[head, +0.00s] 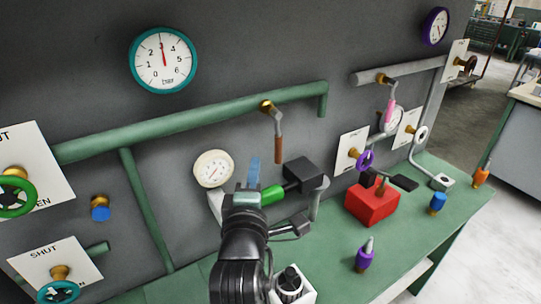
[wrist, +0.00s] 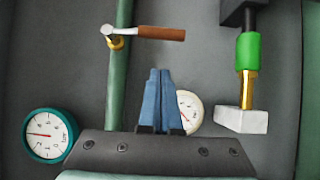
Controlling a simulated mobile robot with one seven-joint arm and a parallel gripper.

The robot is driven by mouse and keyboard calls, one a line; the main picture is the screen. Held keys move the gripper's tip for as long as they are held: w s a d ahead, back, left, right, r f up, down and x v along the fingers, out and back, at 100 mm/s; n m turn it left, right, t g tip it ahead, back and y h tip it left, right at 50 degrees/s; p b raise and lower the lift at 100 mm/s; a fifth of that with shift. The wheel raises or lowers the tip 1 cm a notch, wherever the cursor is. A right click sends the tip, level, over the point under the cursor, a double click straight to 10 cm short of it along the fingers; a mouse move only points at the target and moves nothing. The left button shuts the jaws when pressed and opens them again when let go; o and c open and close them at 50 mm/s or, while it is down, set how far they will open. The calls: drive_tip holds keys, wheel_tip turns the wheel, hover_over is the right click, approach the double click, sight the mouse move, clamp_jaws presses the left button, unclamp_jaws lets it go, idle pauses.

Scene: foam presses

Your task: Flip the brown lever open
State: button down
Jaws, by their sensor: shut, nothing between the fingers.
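The brown lever (head: 278,144) hangs straight down from a brass valve on the green pipe in the head view. In the wrist view the brown lever (wrist: 161,33) points right from its silver and brass pivot. My gripper (head: 253,172) is in front of the wall, below and left of the lever in the head view. Its blue fingers (wrist: 162,100) are together and empty. The lever and the fingers appear apart in both views.
A green-handled valve (head: 272,196) and a dark box (head: 301,175) sit just right of my gripper. A white gauge (head: 214,169) is at its left. A red block (head: 372,203) stands on the green bench (head: 330,262). A pink lever (head: 390,110) hangs farther right.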

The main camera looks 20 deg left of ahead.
sight(278, 142)
drive_tip(key=shift+w+d+p, duration=0.2)
drive_tip(key=shift+w+d, duration=0.1)
drive_tip(key=shift+w, duration=0.35)
drive_tip(key=shift+w+d+p, duration=0.2)
drive_tip(key=shift+w+d, duration=0.05)
drive_tip(key=shift+w, duration=0.35)
drive_tip(key=shift+w+d+p, duration=0.2)
drive_tip(key=shift+w+d, duration=0.1)
drive_tip(key=shift+w, duration=0.35)
drive_tip(key=shift+f+b, duration=0.15)
drive_tip(key=shift+b, duration=0.25)
drive_tip(key=shift+w+d+n+b, duration=0.15)
drive_tip(key=shift+n+b, duration=0.15)
drive_tip(key=shift+b, duration=0.3)
